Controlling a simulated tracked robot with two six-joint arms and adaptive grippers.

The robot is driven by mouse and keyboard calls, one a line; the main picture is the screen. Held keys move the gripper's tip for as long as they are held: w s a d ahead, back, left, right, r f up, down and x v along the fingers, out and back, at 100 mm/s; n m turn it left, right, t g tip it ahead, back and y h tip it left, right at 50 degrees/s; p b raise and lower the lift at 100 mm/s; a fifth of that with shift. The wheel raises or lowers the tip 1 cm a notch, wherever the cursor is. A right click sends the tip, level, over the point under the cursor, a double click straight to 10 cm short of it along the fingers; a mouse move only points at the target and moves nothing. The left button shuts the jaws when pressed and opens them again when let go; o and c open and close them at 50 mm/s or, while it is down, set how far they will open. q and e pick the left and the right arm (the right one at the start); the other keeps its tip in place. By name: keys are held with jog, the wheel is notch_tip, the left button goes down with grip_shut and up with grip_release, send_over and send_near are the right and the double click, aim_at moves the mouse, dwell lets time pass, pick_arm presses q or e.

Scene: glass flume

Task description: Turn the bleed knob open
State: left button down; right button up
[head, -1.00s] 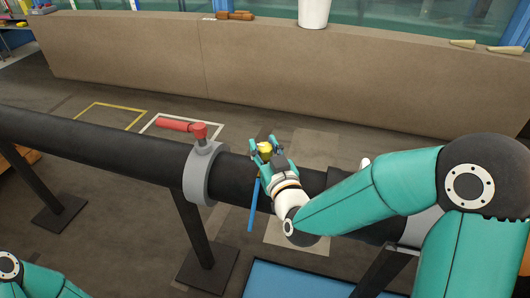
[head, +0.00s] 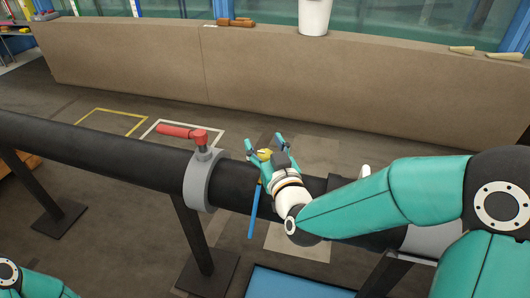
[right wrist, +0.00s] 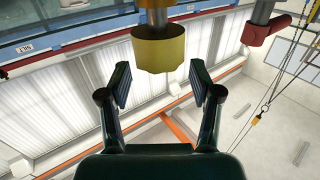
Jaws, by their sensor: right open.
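The yellow bleed knob (head: 264,155) is on the dark pipe (head: 120,158), right of the grey collar. In the right wrist view the knob (right wrist: 158,50) is a yellow cylinder on a grey stem. My right gripper (head: 263,143) is open, with one finger on each side of the knob. In the right wrist view there are clear gaps between the knob and both fingers (right wrist: 159,68); the knob is in front of the palm, not touched. In the head view the gripper partly hides the knob. A piece of my left arm shows at the lower left, but not its gripper.
A red lever (head: 180,132) on a grey collar (head: 202,182) stands just left of the knob; red also shows in the right wrist view (right wrist: 262,32). A blue strip (head: 253,212) hangs by the pipe. A long tan wall (head: 300,75) runs behind, with open floor between.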

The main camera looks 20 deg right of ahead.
aim_at(265, 153)
notch_tip(265, 153, up, 7)
jog(key=shift+r, duration=0.15)
dwell(0.5)
